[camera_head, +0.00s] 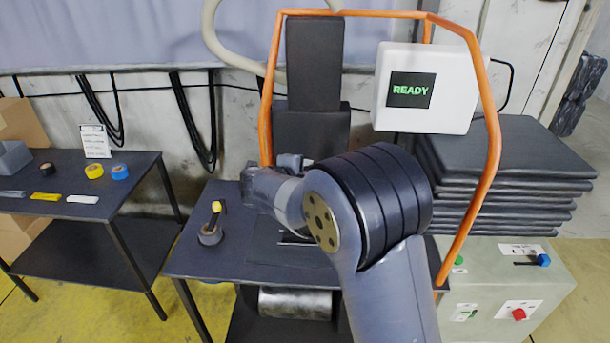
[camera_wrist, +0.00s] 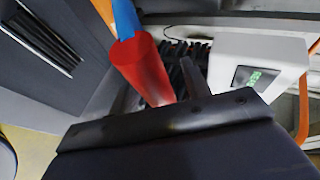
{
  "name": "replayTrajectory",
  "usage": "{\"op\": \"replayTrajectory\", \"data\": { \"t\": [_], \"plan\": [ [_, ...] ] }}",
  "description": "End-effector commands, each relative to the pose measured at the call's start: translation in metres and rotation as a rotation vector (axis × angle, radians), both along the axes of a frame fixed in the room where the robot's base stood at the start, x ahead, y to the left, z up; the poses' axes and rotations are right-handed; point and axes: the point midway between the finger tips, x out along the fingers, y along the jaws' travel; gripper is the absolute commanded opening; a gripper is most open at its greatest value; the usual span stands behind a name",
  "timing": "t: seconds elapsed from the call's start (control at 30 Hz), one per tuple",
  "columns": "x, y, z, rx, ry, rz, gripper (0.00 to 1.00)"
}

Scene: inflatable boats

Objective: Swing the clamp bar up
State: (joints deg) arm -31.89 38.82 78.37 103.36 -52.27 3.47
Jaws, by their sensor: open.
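A red cylindrical grip (camera_wrist: 145,70) on a blue bar (camera_wrist: 125,20) shows close up in the wrist view. It looks like the clamp bar's handle, but most of the bar is out of frame. My gripper (camera_wrist: 192,78) is open; one dark finger shows just right of the red grip, and the other is hidden or cannot be made out. The grip's lower end appears at the gripper's dark body; contact cannot be told. In the head view my arm hides the bar and grip, and my wrist is over the dark worktable (camera_head: 200,262).
An orange tube frame (camera_head: 490,120) arches around the work area. A white box (camera_head: 450,85) reading READY hangs at the right. Dark stacked sheets (camera_head: 510,155) and a grey control cabinet (camera_head: 545,285) stand right.

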Motion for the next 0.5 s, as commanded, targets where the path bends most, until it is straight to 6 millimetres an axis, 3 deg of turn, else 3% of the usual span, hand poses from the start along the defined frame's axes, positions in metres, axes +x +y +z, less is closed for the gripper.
{"op": "replayTrajectory", "data": {
  "t": [0.17, 0.5],
  "plan": [
    [-0.010, 0.006, 0.005, 0.000, -0.001, 0.003, 0.45],
    [-0.063, 0.033, 0.034, 0.001, -0.002, 0.004, 0.45]
  ]
}}
